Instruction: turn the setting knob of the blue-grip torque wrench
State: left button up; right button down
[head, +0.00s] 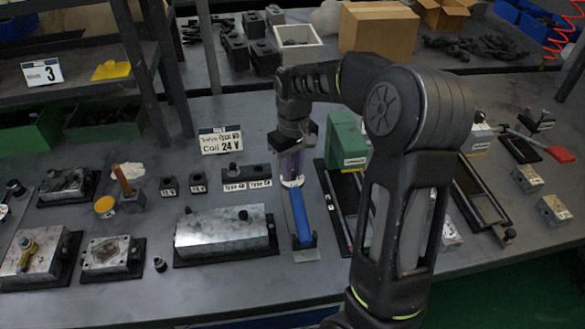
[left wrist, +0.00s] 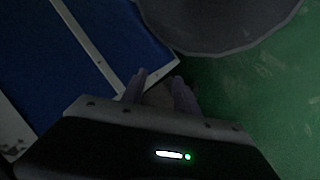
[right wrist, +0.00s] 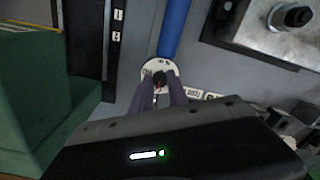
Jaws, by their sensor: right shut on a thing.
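The torque wrench lies on the bench with its blue grip (head: 301,220) pointing toward the front edge. In the right wrist view its blue shaft (right wrist: 173,30) runs up from a white round dial (right wrist: 150,68). A small dark knob (right wrist: 158,82) sits at the dial, between my fingers. My right gripper (head: 291,181) points down at the wrench's far end. It also shows in the right wrist view (right wrist: 159,84), shut on the knob, which the fingers partly hide. My left gripper (left wrist: 160,80) is empty with its fingers apart, away from the bench top.
A metal valve block (head: 222,230) stands left of the wrench. A green case (head: 345,140) stands to the right, with a dark narrow tray beside the wrench. A "Coil 24 V" sign (head: 220,140) stands behind. Below my left gripper are a blue panel (left wrist: 60,70) and green floor (left wrist: 260,95).

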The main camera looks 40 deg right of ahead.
aim_at(293, 174)
jog(key=c, duration=1.3)
grip_release()
jog(key=shift+r, duration=3.9)
